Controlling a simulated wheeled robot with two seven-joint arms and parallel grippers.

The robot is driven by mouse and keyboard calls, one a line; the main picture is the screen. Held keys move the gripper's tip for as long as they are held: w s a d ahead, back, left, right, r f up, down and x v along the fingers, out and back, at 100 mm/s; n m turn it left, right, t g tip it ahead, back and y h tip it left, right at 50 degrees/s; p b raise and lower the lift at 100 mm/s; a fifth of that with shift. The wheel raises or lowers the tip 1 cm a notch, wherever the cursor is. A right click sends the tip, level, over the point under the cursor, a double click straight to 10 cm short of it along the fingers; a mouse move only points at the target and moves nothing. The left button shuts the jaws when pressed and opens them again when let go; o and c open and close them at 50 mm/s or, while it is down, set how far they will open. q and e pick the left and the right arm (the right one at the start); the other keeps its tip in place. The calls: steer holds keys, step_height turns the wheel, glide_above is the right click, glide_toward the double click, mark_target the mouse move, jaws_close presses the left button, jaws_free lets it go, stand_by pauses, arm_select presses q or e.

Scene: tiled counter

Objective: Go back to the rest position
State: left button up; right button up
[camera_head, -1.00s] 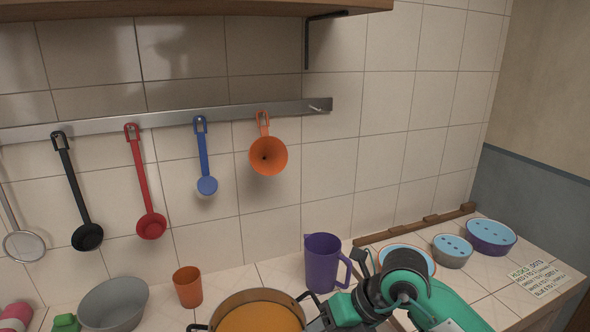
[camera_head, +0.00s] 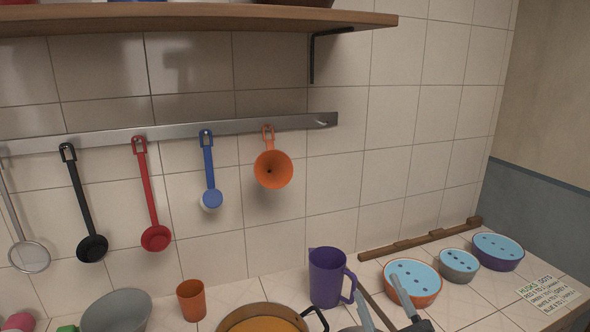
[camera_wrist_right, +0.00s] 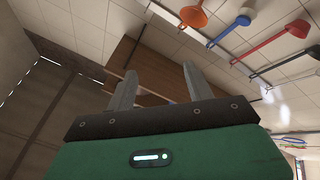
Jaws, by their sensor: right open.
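My right gripper (camera_head: 378,287) shows at the bottom of the head view, right of the purple pitcher (camera_head: 326,277). Its two grey fingers point up and stand apart, with nothing between them. In the right wrist view the gripper (camera_wrist_right: 159,70) is also open and empty. The wooden shelf lies beyond the fingers there. My left gripper is not in view.
An orange pot (camera_head: 262,322), an orange cup (camera_head: 192,300) and a grey bowl (camera_head: 115,312) stand on the counter. Blue-topped bowls (camera_head: 498,252) stand at right. Utensils hang from the metal rail (camera_head: 235,127) below the wooden shelf (camera_head: 200,20).

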steer(key=s+d+f+m+g+h, duration=0.3)
steer(key=d+f+m+g+h, duration=0.15)
steer(key=f, duration=0.65)
steer(key=s+d+f+m+g+h, duration=0.3)
steer(key=d+f+m+g+h, duration=0.15)
steer(key=f, duration=0.55)
steer(key=s+f+g+y, duration=0.2)
steer(key=s+f+g, duration=0.85)
steer(key=s, duration=0.65)
step_height(320, 180, down, 33)
steer(key=s+d+f+g, duration=0.2)
steer(key=s+d+f, duration=0.1)
steer(key=s+f, duration=1.5)
steer(key=shift+s+f, duration=0.3)
steer(key=shift+s, duration=0.45)
